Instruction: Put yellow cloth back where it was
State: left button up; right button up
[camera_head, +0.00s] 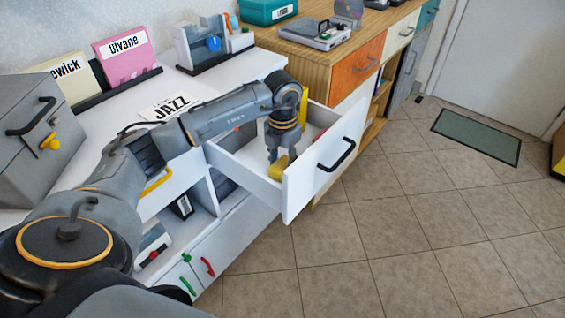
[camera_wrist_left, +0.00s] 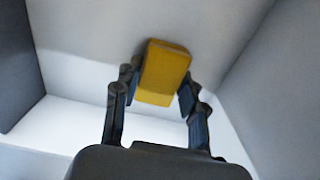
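The yellow cloth (camera_head: 278,168) looks like a small folded block. It is inside the open white drawer (camera_head: 300,189), close to the drawer's front panel. My left gripper (camera_head: 281,157) reaches down into the drawer from above. In the left wrist view the yellow cloth (camera_wrist_left: 164,70) sits between the two fingertips of my left gripper (camera_wrist_left: 160,80), which press against its sides. Whether the cloth touches the drawer floor is hard to tell. My right gripper is not in view.
A white cabinet top (camera_head: 235,75) carries a JAZZ sign (camera_head: 170,106) and record sleeves. A grey box (camera_head: 38,135) stands at the left. A wooden cabinet with an orange drawer (camera_head: 357,68) stands beyond. The tiled floor (camera_head: 420,230) at the right is mostly clear, with a green mat (camera_head: 476,136).

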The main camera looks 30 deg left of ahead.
aim_at(283, 164)
pick_arm(q)
jog(key=o, duration=0.4)
jog(key=shift+o, duration=0.2)
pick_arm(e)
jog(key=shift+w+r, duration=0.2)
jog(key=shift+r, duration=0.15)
pick_arm(q)
notch_tip(283, 164, up, 12)
jog(key=p, duration=0.1)
jog(key=shift+r+p, duration=0.15)
jog(key=shift+p, duration=0.2)
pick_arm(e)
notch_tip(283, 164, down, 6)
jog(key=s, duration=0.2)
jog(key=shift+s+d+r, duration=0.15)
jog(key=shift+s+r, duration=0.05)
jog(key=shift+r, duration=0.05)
